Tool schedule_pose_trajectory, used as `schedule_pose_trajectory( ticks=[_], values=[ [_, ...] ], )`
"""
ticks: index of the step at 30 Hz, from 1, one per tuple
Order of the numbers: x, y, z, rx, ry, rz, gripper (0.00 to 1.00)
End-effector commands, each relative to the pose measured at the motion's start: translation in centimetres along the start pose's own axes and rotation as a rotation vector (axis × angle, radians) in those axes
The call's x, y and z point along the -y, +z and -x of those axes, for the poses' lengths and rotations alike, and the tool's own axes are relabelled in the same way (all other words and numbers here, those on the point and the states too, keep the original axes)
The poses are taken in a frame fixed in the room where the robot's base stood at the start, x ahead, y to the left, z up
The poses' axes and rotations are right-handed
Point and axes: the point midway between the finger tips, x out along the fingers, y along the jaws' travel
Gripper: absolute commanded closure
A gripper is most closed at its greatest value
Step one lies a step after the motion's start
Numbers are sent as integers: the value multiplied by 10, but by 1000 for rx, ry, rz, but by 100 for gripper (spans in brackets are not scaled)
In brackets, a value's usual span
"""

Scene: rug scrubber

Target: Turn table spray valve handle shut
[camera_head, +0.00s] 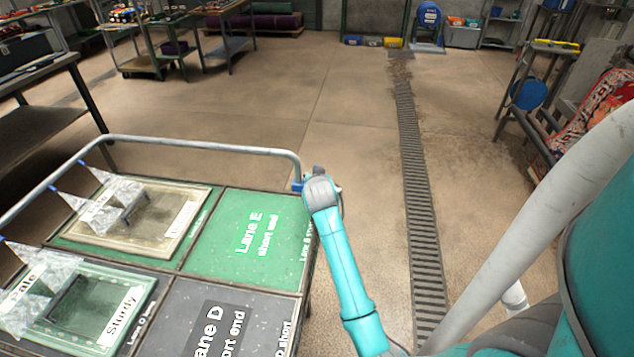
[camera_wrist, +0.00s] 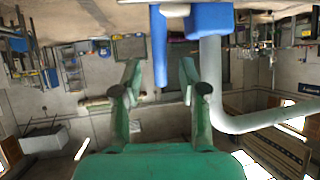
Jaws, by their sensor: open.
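The wrist view appears upside down. It shows a narrow blue handle (camera_wrist: 159,45) between the two green fingers of my gripper (camera_wrist: 160,70), with a visible gap on each side. My gripper is open; I cannot tell how deep the handle sits. A blue block (camera_wrist: 208,20) joins the grey pipe (camera_wrist: 222,98) beside it. In the head view, the grey pipe (camera_head: 210,143) runs over the table (camera_head: 230,272), and a small blue part (camera_head: 297,186) shows at its right end, beside my wrist. My fingers are hidden there.
The table carries labelled green and dark lanes, framed pieces and clear sheets (camera_head: 120,192) at left. A floor drain grate (camera_head: 415,185) runs to the right. Open concrete floor lies ahead. A rack with a patterned rug (camera_head: 600,108) stands at far right, and shelves at the back.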

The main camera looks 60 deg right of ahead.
Motion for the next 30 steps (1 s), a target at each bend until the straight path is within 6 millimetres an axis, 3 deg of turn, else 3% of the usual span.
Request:
schedule_pose_trajectory(
  ticks=[6,12,25,26,30],
  values=[
    [1,0,45,-1,-2,1,58],
    [1,1,71,0,-1,1,58],
    [0,1,81,1,0,1,58],
    [0,1,81,1,0,1,63],
    [2,6,83,2,-7,8,98]
  ],
)
